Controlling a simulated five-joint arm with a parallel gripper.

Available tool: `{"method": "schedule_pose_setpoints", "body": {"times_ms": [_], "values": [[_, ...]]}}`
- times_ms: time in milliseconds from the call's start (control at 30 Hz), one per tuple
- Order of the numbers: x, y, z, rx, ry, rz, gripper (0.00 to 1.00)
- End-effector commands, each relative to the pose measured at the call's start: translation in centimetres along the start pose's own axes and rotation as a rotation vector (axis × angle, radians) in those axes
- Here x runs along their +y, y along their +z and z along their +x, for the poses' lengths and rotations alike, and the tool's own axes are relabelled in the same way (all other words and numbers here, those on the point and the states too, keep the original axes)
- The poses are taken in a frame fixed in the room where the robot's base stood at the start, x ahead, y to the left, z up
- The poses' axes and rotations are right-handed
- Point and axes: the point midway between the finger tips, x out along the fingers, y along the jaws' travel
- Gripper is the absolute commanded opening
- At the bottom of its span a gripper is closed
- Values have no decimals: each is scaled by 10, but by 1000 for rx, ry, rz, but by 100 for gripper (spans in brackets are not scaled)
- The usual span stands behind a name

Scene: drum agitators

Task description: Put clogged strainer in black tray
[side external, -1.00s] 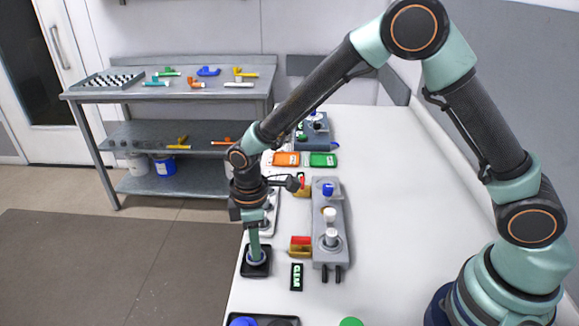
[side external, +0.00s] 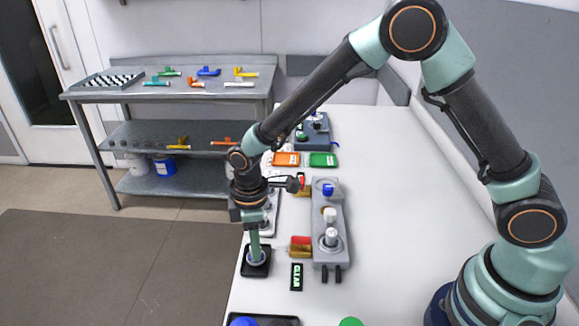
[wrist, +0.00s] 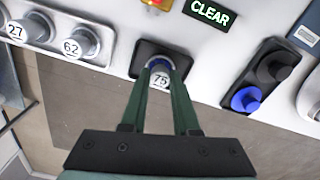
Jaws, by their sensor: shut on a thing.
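In the side view the grey piece (side external: 257,259) is low within the small black tray (side external: 246,271). My gripper (wrist: 160,66) points down over the tray, its two green fingers shut on the strainer from both sides. In the side view my gripper (side external: 254,250) partly hides the strainer. I cannot tell whether its underside touches the tray floor.
A sign reading CLEAR (side external: 296,277) lies beside the tray. A grey unit with knobs (side external: 331,250) and a red-and-yellow block (side external: 301,247) stand to the right. Pieces marked 27 (wrist: 30,28) and 62 (wrist: 82,42) sit in a grey holder. Another dark tray holds a blue knob (wrist: 246,99).

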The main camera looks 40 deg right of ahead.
Motion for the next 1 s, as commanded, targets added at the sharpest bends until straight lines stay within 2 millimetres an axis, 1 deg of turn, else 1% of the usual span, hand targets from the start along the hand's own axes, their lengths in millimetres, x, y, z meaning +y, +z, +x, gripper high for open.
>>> {"method": "schedule_pose_setpoints", "body": {"times_ms": [1000], "values": [[0,0,6,0,0,0,0]]}}
